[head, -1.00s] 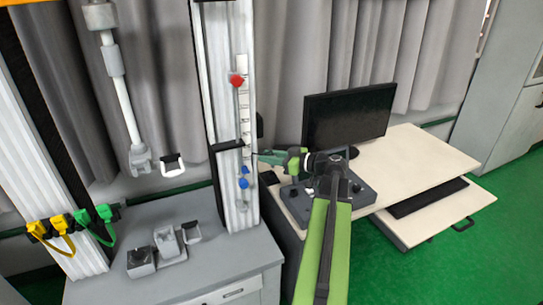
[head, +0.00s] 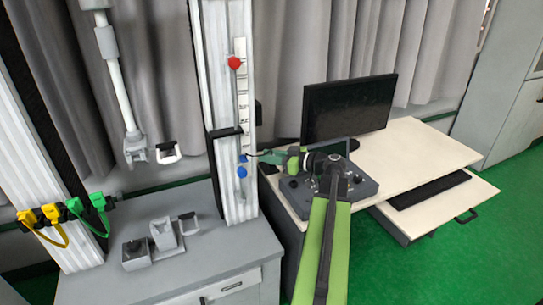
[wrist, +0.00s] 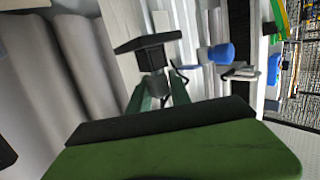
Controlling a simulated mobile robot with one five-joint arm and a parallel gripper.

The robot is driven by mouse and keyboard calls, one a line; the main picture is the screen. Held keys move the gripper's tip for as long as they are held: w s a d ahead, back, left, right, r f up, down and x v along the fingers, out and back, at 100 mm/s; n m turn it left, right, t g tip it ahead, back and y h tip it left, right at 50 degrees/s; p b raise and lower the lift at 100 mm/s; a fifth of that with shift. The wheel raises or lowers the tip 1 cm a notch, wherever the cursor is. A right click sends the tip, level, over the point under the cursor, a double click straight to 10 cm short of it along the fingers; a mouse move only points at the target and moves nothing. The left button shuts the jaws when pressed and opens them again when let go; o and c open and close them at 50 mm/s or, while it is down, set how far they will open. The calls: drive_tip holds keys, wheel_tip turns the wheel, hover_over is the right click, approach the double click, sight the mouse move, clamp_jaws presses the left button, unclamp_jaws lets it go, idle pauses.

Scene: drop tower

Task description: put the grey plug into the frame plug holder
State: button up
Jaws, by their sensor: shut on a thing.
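My gripper (head: 258,155) is beside the right side of the white upright column (head: 236,200), near two blue knobs. In the wrist view its green fingers (wrist: 160,88) are shut on a small dark grey piece, the grey plug (wrist: 157,84), whose thin dark lead curves off to the right. Right beyond it is a black bracket with a square block (wrist: 152,57), seemingly the frame plug holder. That black bracket also shows on the column in the head view (head: 225,132). I cannot tell whether plug and holder touch; the fingers partly hide the plug.
A blue knob (wrist: 220,54) lies close right of the fingers in the wrist view. A red knob (head: 234,63) is higher on the column. Small grey blocks (head: 136,254) stand on the left cabinet.

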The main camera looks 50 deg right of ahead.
drive_tip(key=shift+f, duration=0.25)
drive_tip(key=o, duration=1.1)
drive_tip(key=shift+c, duration=0.2)
drive_tip(key=p+v, duration=0.2)
drive_tip(key=v, duration=1.5)
drive_tip(key=shift+s, duration=0.25)
